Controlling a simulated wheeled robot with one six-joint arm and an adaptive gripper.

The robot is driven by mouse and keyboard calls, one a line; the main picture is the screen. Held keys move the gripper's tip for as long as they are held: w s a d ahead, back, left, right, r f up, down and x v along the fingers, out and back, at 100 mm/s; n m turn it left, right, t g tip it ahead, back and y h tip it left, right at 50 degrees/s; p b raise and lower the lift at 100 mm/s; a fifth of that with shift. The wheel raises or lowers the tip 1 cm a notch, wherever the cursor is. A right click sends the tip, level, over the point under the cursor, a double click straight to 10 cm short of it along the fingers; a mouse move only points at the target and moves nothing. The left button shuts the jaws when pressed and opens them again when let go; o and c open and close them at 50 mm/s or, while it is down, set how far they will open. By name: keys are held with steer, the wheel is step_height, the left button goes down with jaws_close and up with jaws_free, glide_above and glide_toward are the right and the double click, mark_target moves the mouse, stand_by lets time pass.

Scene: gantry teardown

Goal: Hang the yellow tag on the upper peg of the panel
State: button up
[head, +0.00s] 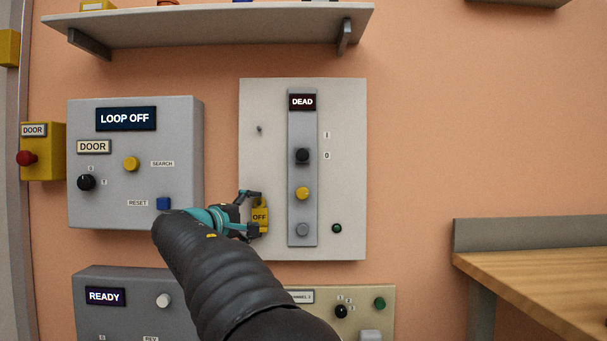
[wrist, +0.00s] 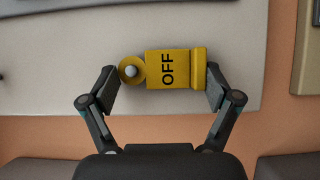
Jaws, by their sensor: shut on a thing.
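The yellow tag (head: 260,216), marked OFF, is at the lower left of the pale panel (head: 341,200). In the wrist view the tag (wrist: 168,70) lies between the two fingers of my gripper (wrist: 162,85), which is shut on its two ends. A grey round peg end (wrist: 131,71) shows inside the ring at the tag's left end there, so the tag appears to be around a lower peg. The upper peg (head: 259,129) is bare, well above my gripper (head: 252,214) in the head view.
A grey strip (head: 302,120) with a DEAD display, a black knob and buttons stands just right of the tag. A grey LOOP OFF box (head: 135,190) is at the left. A shelf (head: 220,25) runs above. The panel between tag and upper peg is clear.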

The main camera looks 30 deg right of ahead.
steer(key=shift+s, duration=0.1)
steer(key=s+a+b, duration=0.3)
steer(key=s, duration=0.2)
steer(key=shift+s+a, duration=0.15)
steer(key=shift+a, duration=0.2)
stand_by(0.5)
